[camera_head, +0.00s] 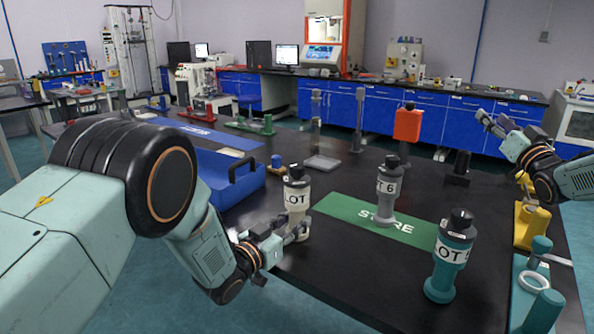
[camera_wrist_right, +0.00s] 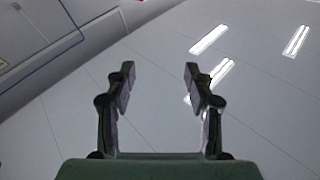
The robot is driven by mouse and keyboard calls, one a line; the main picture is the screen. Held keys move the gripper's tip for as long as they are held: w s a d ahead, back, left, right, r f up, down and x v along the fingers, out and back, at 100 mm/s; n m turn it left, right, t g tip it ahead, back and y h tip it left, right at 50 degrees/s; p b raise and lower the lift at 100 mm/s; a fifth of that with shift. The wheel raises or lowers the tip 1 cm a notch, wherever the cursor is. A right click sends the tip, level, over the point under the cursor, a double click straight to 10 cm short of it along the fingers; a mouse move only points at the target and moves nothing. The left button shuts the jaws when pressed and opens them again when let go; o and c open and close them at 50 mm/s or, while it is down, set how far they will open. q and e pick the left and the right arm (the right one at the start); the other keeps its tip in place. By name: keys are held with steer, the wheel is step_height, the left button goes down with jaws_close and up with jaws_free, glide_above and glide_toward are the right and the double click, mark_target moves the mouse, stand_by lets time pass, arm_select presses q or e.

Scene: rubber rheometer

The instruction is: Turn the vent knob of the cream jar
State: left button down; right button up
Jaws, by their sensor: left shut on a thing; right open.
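The cream jar (camera_head: 296,199) stands upright on the black table, with a "LOT" label and a dark knob (camera_head: 295,172) on top. My left gripper (camera_head: 298,232) is low at the jar's side, shut on its lower body. The knob is free of any gripper. My right gripper (camera_head: 490,122) is raised at the right, far from the jar, open and empty. The right wrist view shows its two fingers (camera_wrist_right: 160,85) apart against the ceiling.
A grey jar (camera_head: 387,195) stands on the green "STORE" mat (camera_head: 340,207), and a teal jar (camera_head: 449,258) stands nearer right. A blue tray (camera_head: 235,184) lies behind the cream jar to the left. A yellow stand (camera_head: 530,225) is at the right edge.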

steer(key=s+a+f+n+g+y, duration=0.1)
steer(key=a+f+n+g+y, duration=0.25)
steer(key=a, duration=0.65)
steer(key=s+a+n+g+y, duration=0.1)
steer(key=a+n+g+y, duration=0.1)
steer(key=a+n+y, duration=0.6)
steer(key=n+g+y, duration=0.4)
steer(key=g, duration=0.7)
glide_toward(297, 170)
steer(key=x, duration=0.3)
steer(key=w+x, duration=0.1)
steer(key=x, duration=0.3)
steer(key=f+x, duration=0.1)
steer(key=x, duration=0.2)
steer(key=shift+w, duration=0.35)
steer(key=shift+r, duration=0.1)
jaws_close()
